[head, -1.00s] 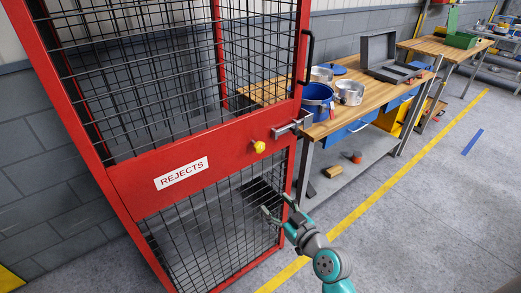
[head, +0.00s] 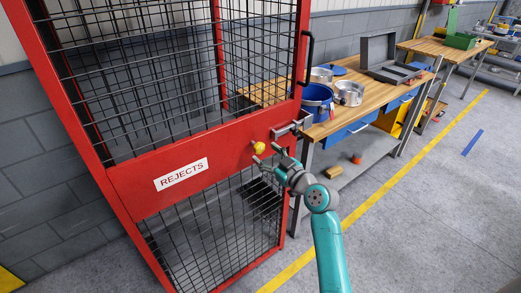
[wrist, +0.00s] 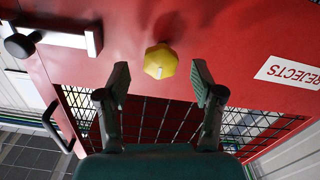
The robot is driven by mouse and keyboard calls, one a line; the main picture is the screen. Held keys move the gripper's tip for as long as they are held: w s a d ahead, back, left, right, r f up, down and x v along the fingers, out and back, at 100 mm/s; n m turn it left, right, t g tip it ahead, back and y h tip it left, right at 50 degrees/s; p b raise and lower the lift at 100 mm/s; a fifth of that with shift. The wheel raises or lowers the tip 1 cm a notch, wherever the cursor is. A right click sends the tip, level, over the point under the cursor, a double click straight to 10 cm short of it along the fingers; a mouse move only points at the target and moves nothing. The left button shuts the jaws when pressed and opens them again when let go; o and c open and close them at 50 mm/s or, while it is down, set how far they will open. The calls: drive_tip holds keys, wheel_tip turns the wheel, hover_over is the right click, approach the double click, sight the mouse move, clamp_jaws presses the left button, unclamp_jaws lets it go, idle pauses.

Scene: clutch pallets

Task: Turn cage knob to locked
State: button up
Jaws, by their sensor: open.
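The yellow cage knob (head: 258,147) sits on the red panel of the cage door, right of the white REJECTS label (head: 181,174). In the wrist view the knob (wrist: 160,61) is faceted, with a small pale mark near its lower edge. My gripper (head: 267,155) is just below and right of the knob in the head view. In the wrist view my gripper (wrist: 160,82) is open, its two fingers apart, with the knob beyond and between the fingertips. The fingers do not appear to touch it.
A grey metal latch (head: 292,125) with a dark-ended bolt sits right of the knob, and shows in the wrist view (wrist: 65,38). A black door handle (head: 310,58) is above. A wooden workbench (head: 345,112) with a blue bucket (head: 317,100) stands at right. The floor in front is clear.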

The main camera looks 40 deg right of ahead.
sight(262, 150)
drive_tip(key=shift+w, duration=1.75)
drive_tip(key=c, duration=1.2)
